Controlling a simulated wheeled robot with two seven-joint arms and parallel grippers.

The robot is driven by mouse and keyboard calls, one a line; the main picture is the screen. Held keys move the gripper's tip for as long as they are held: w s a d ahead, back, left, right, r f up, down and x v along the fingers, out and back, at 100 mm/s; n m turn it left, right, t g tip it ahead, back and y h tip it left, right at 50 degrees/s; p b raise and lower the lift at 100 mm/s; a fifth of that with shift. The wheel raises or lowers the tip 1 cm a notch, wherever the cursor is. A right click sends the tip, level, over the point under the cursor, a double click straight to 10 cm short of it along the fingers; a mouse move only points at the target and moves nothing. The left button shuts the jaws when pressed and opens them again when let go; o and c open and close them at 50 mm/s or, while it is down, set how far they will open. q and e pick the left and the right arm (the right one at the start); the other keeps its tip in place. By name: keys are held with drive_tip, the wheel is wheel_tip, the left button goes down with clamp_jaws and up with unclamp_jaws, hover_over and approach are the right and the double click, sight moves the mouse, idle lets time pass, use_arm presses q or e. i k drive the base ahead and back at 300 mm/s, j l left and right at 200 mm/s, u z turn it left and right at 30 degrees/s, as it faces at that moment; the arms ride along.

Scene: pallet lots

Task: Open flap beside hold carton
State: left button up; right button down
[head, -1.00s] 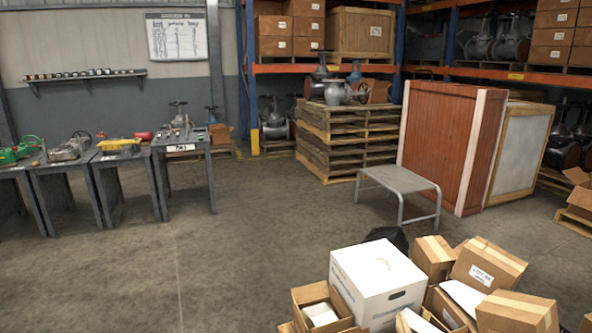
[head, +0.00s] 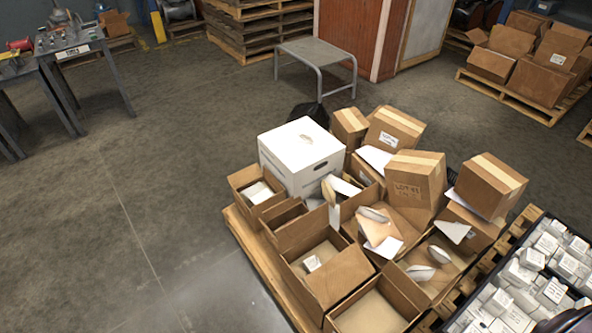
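Several brown cartons crowd a wooden pallet (head: 243,230) in the lower right. One taped carton with dark handwriting (head: 410,188) sits near the middle, its text partly readable as a lot number. A taped carton with a white label (head: 392,130) stands behind it. I cannot tell which is the hold carton. Several cartons are open, among them one holding a small white box (head: 325,285) and an empty one (head: 375,312) at the front. Flaps and white pieces (head: 382,246) stick up between them; which flap is meant is unclear. Neither gripper shows.
A white lidded box (head: 300,158) stands at the pallet's back. A dark crate of small white boxes (head: 512,290) is at the lower right. A grey metal stand (head: 315,55) is behind, more cartons on a pallet (head: 525,95) back right.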

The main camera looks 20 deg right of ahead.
sight(338, 276)
drive_tip(key=i+j+z, duration=0.1)
drive_tip(key=i+j, duration=0.2)
drive_tip(key=i+j+z, duration=0.1)
drive_tip(key=i+j, duration=0.15)
drive_tip(key=j, duration=0.2)
drive_tip(key=i+j+z, duration=0.1)
drive_tip(key=i+j, duration=0.15)
drive_tip(key=j, duration=0.15)
drive_tip(key=z, duration=1.55)
drive_tip(key=j+z, duration=0.25)
drive_tip(key=j, duration=0.35)
drive_tip(key=j+z, duration=0.25)
drive_tip(key=j, duration=0.35)
